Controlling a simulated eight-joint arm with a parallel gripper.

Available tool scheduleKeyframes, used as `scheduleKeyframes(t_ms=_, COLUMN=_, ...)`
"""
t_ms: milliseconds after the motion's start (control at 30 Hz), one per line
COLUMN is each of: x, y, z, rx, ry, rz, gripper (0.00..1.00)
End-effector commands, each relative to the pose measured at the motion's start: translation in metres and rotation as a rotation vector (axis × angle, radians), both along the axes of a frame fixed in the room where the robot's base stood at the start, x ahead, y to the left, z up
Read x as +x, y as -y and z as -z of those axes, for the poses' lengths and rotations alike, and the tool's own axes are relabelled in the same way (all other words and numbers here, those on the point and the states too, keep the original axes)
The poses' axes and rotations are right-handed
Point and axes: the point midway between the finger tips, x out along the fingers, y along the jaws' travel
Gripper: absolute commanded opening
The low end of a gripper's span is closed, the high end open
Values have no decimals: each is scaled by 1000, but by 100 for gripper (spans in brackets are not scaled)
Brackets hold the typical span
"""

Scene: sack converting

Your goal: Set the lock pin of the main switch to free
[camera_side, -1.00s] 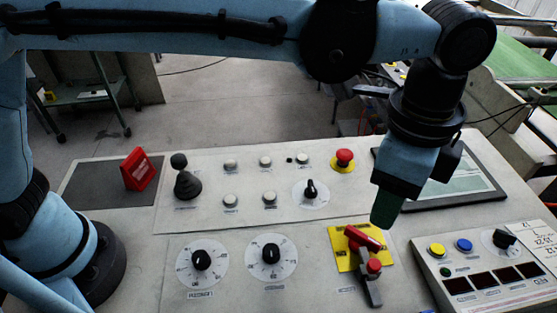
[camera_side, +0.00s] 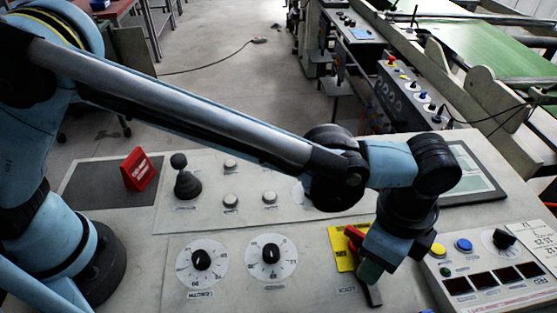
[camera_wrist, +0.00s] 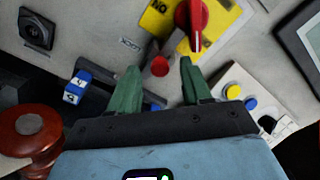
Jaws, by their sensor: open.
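The main switch's red handle (camera_side: 355,236) sits on a yellow plate (camera_side: 340,250); in the wrist view the handle (camera_wrist: 192,20) and plate (camera_wrist: 158,20) are at the top. The lock pin, with its small round red knob (camera_wrist: 160,66), shows in the wrist view just below the plate. My gripper (camera_wrist: 159,72) is open, its green fingers on either side of the knob in that view; contact cannot be told. In the side view my gripper (camera_side: 369,272) hides the knob, and the grey bar (camera_side: 375,297) under it shows below the fingertips.
A small panel with yellow (camera_side: 438,250) and blue (camera_side: 463,245) buttons lies to the right. Two dials (camera_side: 201,260) (camera_side: 270,257) are on the left. A blue-and-white block (camera_wrist: 78,88) and a large red round part (camera_wrist: 30,128) show at left in the wrist view.

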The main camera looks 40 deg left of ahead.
Motion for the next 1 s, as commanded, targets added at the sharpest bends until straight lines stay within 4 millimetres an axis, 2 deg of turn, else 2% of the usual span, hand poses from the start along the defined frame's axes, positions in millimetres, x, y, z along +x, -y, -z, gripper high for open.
scheduleKeyframes(t_ms=133, x=0, y=0, z=8, rx=0, ry=0, rz=0, gripper=49)
scheduleKeyframes(t_ms=400, x=0, y=0, z=9, rx=0, ry=0, rz=0, gripper=49)
scheduleKeyframes(t_ms=467, x=0, y=0, z=9, rx=0, ry=0, rz=0, gripper=41)
scheduleKeyframes(t_ms=733, x=0, y=0, z=9, rx=0, ry=0, rz=0, gripper=0)
scheduleKeyframes(t_ms=1000, x=0, y=0, z=9, rx=0, ry=0, rz=0, gripper=0)
